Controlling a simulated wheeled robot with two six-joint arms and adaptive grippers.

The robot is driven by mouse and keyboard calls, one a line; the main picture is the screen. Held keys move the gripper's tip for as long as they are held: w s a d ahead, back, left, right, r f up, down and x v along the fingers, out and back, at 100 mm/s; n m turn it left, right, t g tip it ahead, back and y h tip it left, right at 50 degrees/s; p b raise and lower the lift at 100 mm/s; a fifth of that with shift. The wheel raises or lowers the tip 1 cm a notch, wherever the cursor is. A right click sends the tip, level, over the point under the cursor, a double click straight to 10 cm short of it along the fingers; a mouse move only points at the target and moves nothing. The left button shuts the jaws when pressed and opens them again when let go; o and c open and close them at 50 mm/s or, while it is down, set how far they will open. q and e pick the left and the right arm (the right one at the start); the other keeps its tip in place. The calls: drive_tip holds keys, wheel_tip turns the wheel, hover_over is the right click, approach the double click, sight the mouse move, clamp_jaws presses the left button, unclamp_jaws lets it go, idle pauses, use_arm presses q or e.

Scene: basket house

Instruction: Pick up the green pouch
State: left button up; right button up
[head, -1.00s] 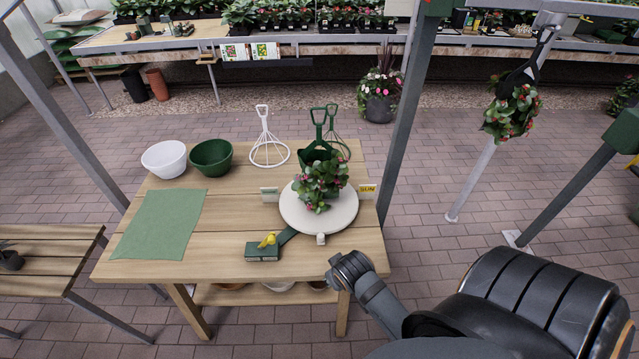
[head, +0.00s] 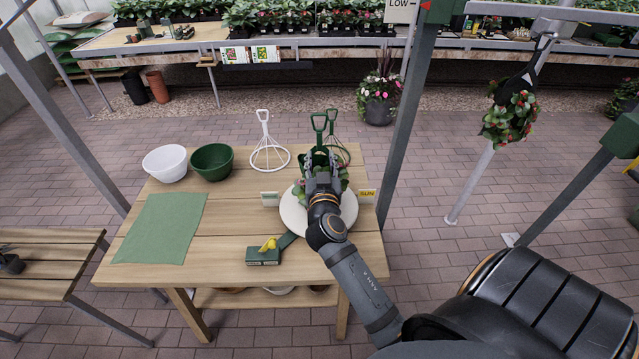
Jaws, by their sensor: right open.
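The green pouch (head: 318,123) stands on the round white plate (head: 290,211) of a scale, its looped handle sticking up. Its leafy plant (head: 299,190) with red flowers or fruit hangs out of its front. My right gripper (head: 321,161) is open in front of the pouch, its fingers reaching up over the plant and the pouch's body. The gripper hides most of the plant and body, and I cannot tell whether the fingers touch them. My left gripper is not in view.
Behind the pouch are a green wire stand (head: 337,150) and a white wire stand (head: 269,155). A green bowl (head: 212,162), a white bowl (head: 165,163) and a green mat (head: 160,228) occupy the table's left. The scale's green base (head: 262,257) with a yellow knob is in front.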

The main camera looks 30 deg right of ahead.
sight(319, 144)
drive_tip(key=shift+w+d, duration=0.35)
drive_tip(key=shift+w, duration=0.05)
drive_tip(key=shift+w+r+p, duration=0.1)
drive_tip(key=shift+w+p, duration=0.1)
drive_tip(key=shift+p, duration=0.1)
drive_tip(key=shift+r+p+x, duration=0.25)
drive_tip(key=shift+p+x, duration=0.85)
drive_tip(key=shift+x, duration=0.1)
drive_tip(key=shift+w+d+f, duration=0.2)
drive_tip(key=shift+w+d, duration=0.1)
drive_tip(key=shift+w, duration=0.2)
drive_tip(key=shift+w+d+f, duration=0.2)
drive_tip(key=shift+w+d, duration=0.15)
drive_tip(key=shift+w, duration=0.1)
drive_tip(key=shift+w+f, duration=0.1)
drive_tip(key=shift+a, duration=0.1)
drive_tip(key=c, duration=0.3)
clamp_jaws()
drive_tip(key=shift+r, duration=0.2)
